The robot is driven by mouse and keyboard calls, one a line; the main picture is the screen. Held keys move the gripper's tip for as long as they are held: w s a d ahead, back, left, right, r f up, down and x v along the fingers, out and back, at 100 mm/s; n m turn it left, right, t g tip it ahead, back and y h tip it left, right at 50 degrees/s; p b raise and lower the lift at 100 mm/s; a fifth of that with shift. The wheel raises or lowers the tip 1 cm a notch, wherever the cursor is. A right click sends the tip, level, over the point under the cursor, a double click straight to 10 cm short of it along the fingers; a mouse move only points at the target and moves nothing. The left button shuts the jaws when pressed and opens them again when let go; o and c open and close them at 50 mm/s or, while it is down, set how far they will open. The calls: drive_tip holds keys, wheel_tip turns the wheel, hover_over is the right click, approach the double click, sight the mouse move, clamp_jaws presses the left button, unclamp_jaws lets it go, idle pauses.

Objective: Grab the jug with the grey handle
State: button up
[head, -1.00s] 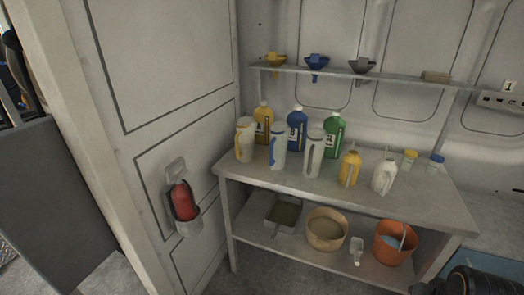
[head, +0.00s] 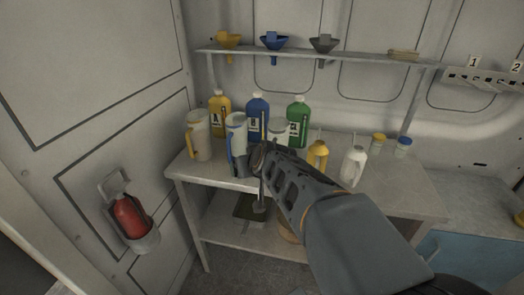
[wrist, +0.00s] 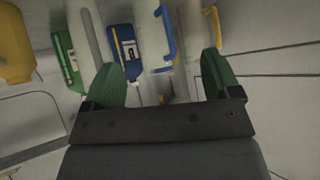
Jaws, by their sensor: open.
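The jug with the grey handle (head: 280,129) stands on the bench, in front of the blue and green bottles. My arm hides its lower part in the head view. In the wrist view a pale jug with a grey strip (wrist: 90,35), likely this one, shows between the green and blue bottles, beyond the left finger. My gripper (head: 262,158) is in front of the jugs, near the grey-handled one and the blue-handled jug (head: 236,138). In the wrist view its green fingers (wrist: 160,82) are spread wide, with no object clearly held between them.
A yellow-handled jug (head: 199,139) stands at left. Yellow (head: 220,117), blue (head: 257,112) and green (head: 298,115) bottles stand behind. A yellow can (head: 317,157) and white can (head: 353,166) stand right. Funnels sit on the upper shelf (head: 380,58).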

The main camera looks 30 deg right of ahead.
drive_tip(key=shift+o, duration=1.4)
drive_tip(key=w+d+r+m+t+h, duration=0.1)
drive_tip(key=d+r+h, duration=0.1)
drive_tip(key=d, duration=0.3)
drive_tip(key=w+d+r+m+t+h, duration=0.1)
drive_tip(key=d+r+h, duration=0.1)
drive_tip(key=d, duration=0.4)
drive_tip(key=shift+w+d+r+m, duration=0.2)
drive_tip(key=shift+w+d+m, duration=0.05)
drive_tip(key=shift+m, duration=0.15)
drive_tip(key=shift+h, duration=0.7)
drive_tip(key=shift+d+r+b+x, duration=0.2)
drive_tip(key=shift+b+x, duration=0.5)
drive_tip(key=shift+x, duration=1.6)
drive_tip(key=shift+d+r+b+x, duration=0.25)
drive_tip(key=shift+b+x, duration=0.5)
drive_tip(key=shift+x, duration=1.55)
drive_tip(key=shift+d+r+b+x, duration=0.1)
drive_tip(key=shift+d+b+x, duration=0.45)
drive_tip(key=shift+x, duration=1.75)
